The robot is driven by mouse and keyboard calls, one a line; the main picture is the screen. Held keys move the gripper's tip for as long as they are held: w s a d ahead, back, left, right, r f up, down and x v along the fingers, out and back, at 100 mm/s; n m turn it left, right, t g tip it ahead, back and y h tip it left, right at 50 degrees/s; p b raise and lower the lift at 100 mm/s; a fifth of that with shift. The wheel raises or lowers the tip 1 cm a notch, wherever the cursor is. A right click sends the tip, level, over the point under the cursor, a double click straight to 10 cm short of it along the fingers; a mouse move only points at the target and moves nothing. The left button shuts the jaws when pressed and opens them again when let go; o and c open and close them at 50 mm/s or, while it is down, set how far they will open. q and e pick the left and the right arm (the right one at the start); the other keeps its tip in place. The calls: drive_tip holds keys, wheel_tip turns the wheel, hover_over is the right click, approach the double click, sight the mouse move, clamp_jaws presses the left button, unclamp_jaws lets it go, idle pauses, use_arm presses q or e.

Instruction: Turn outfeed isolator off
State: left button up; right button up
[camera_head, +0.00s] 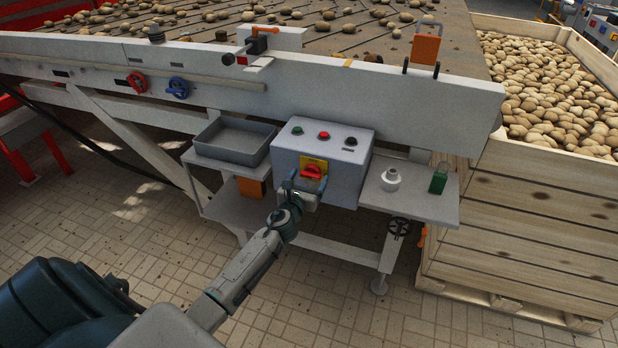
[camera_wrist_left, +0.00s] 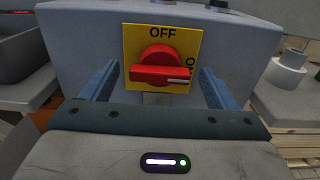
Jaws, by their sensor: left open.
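The outfeed isolator (camera_head: 312,171) is a red rotary handle on a yellow plate, on the front of a grey control box (camera_head: 345,168). In the left wrist view the isolator handle (camera_wrist_left: 160,73) lies horizontal, its white mark pointing right to the side lettering, which is partly hidden and seems to read ON. OFF is printed at the plate's top. My left gripper (camera_head: 305,181) is open in front of the box, one blue finger on each side of the handle, with visible gaps. Contact with the handle does not show. My right gripper is not in view.
Green, red and black buttons (camera_head: 323,135) sit on the box's top. A grey tray (camera_head: 233,142) stands left. A white stepped part (camera_head: 391,178) and a green block (camera_head: 438,180) stand on the right shelf. A wooden potato crate (camera_head: 535,200) is further right. Tiled floor is open in front.

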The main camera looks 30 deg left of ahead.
use_arm(q)
drive_tip(key=shift+w, duration=0.3)
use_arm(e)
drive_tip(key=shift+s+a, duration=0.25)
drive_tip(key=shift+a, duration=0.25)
use_arm(q)
drive_tip(key=shift+c, duration=0.4)
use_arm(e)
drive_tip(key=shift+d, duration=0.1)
use_arm(q)
drive_tip(key=c, duration=0.9)
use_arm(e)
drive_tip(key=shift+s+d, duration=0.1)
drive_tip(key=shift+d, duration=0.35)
